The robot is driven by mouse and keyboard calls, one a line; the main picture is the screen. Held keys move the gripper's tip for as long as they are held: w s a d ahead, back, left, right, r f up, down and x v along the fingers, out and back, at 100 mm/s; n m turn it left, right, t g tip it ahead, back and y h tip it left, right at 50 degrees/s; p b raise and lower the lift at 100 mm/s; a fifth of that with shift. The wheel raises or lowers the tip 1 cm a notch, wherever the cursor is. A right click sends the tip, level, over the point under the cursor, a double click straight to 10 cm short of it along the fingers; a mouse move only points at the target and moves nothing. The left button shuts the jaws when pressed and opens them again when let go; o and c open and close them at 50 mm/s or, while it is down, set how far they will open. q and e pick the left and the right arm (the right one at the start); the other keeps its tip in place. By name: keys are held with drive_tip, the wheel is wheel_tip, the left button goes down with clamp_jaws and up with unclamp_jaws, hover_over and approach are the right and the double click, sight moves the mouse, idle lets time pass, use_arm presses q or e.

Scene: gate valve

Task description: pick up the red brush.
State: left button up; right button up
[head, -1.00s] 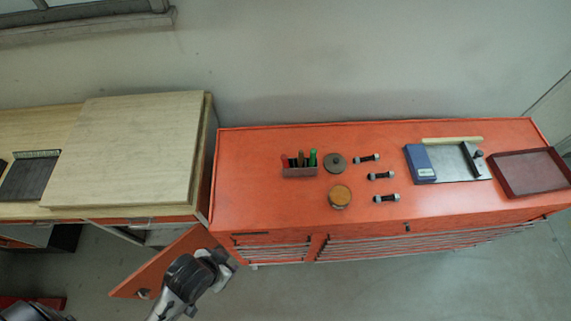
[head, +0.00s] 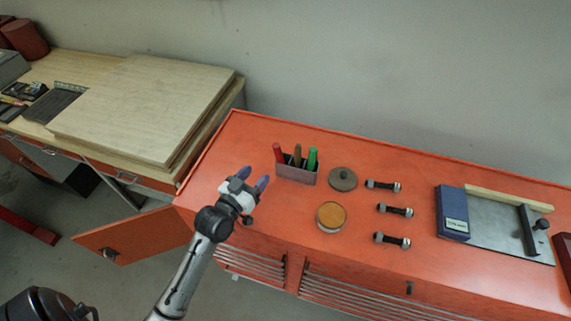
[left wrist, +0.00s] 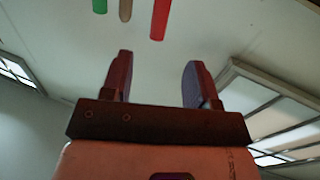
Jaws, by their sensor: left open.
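The red brush (head: 278,152) stands upright in a grey holder (head: 296,173) on the orange cabinet top, at the holder's left end. A brown-handled brush (head: 297,155) and a green one (head: 312,158) stand beside it. My left gripper (head: 253,178) is open and empty, just left of the holder and apart from the red brush. In the left wrist view the open fingers (left wrist: 157,62) show with nothing between them; the red brush (left wrist: 160,18) is ahead of them at the top edge. My right gripper is not in view.
Right of the holder are a round grey disc (head: 343,179), a round orange-topped tin (head: 331,216) and several bolts (head: 394,210). A blue box (head: 452,212) lies farther right. A wooden board (head: 145,105) covers the bench at left. An orange door (head: 135,240) hangs open below.

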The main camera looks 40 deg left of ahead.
sight(276, 146)
use_arm(q)
drive_tip(key=shift+w+a+f+p, duration=0.1)
drive_tip(key=shift+w+a, duration=0.1)
drive_tip(key=shift+w, duration=1.95)
drive_tip(key=shift+w+a+p, duration=0.15)
drive_tip(key=shift+w+a, duration=0.05)
drive_tip(key=shift+w, duration=2)
drive_tip(key=shift+w+a+f+p, duration=0.1)
drive_tip(key=shift+w+a, duration=0.1)
drive_tip(key=shift+w, duration=1.95)
clamp_jaws()
wheel_tip(276, 146, up, 10)
drive_tip(key=shift+p, duration=0.4)
